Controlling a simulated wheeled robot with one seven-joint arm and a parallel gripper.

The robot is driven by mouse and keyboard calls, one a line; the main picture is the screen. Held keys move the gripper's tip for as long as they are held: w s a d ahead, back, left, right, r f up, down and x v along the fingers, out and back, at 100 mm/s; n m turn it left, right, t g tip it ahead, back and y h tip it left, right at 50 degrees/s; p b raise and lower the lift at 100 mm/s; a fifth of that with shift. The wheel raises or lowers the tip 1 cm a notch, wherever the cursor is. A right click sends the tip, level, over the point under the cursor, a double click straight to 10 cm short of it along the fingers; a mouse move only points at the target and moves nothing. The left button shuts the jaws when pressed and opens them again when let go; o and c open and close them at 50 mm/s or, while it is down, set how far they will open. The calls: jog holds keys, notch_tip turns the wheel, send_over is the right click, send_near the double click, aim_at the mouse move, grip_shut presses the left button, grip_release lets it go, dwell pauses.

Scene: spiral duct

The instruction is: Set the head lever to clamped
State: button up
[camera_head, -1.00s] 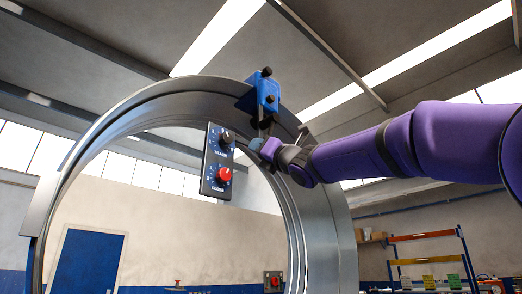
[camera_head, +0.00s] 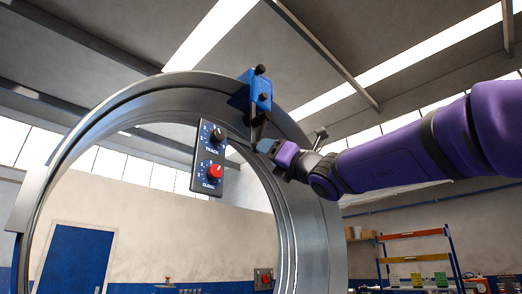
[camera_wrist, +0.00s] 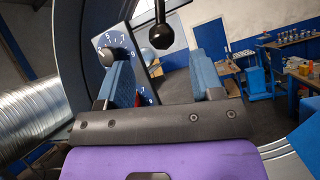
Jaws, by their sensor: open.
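A blue clamping head (camera_head: 258,92) with black knobs sits on the upper rim of the large metal duct ring. A black ball-ended lever (camera_wrist: 162,36) hangs into the top of the wrist view, in line with the gap between my fingers and beyond them. My gripper (camera_head: 264,146) is just below the head, beside the control panel. In the wrist view my open gripper (camera_wrist: 163,78) shows two blue-padded fingers with nothing held between them. In the head view my gripper partly covers the area under the head, so contact with the lever cannot be told.
A control panel (camera_head: 208,158) with a black dial and a red dial hangs left of my gripper; it also shows close by the left finger in the wrist view (camera_wrist: 125,68). The metal ring (camera_head: 318,225) surrounds this space. A shelf rack (camera_head: 415,255) stands far right.

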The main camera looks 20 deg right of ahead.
jog(key=shift+v, duration=1.1)
